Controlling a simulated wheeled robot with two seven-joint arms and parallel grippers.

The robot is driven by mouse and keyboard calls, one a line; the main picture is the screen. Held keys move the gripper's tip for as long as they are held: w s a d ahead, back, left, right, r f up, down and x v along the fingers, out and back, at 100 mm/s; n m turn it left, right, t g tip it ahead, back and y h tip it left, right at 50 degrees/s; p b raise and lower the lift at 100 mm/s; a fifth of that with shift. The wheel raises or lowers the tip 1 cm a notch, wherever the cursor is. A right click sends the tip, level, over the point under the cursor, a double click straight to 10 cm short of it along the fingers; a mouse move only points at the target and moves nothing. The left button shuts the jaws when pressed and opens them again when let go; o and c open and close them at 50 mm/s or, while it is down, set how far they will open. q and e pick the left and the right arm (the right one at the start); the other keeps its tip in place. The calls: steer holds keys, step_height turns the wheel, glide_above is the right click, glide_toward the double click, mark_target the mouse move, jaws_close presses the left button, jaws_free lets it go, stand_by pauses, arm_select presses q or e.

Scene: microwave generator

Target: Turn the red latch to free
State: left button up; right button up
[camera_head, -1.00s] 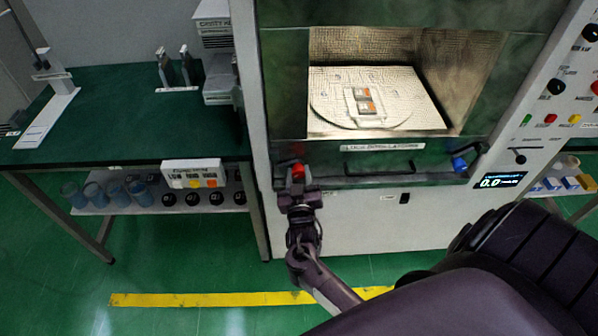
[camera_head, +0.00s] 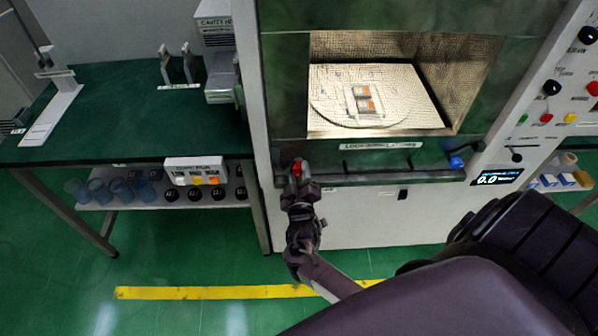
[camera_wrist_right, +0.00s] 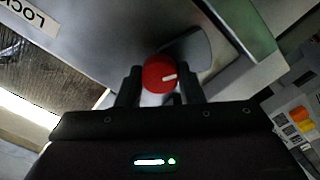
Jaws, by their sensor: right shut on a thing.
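The red latch (camera_head: 297,168) is a round red knob at the lower left of the microwave's front, below the open chamber. In the right wrist view the red latch (camera_wrist_right: 159,75) sits between my two dark fingers, with a short white mark pointing right. My right gripper (camera_head: 298,178) is at the latch and shut on it; the gripper also shows in the right wrist view (camera_wrist_right: 159,88). The latch's base is partly hidden behind the fingers. My left gripper is not in view.
A blue latch (camera_head: 456,162) is at the lower right of the same front. The lit chamber holds a round plate (camera_head: 325,108) with a small item. A control panel (camera_head: 550,110) stands at the right, a green bench (camera_head: 110,125) at the left. Floor in front is clear.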

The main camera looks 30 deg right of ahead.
stand_by(0.3)
steer(key=o, duration=1)
steer(key=shift+d, duration=0.1)
steer(key=b+v, duration=0.1)
steer(key=v, duration=0.6)
steer(key=shift+s+a, duration=0.25)
steer(key=shift+s, duration=0.05)
steer(key=shift+f, duration=0.15)
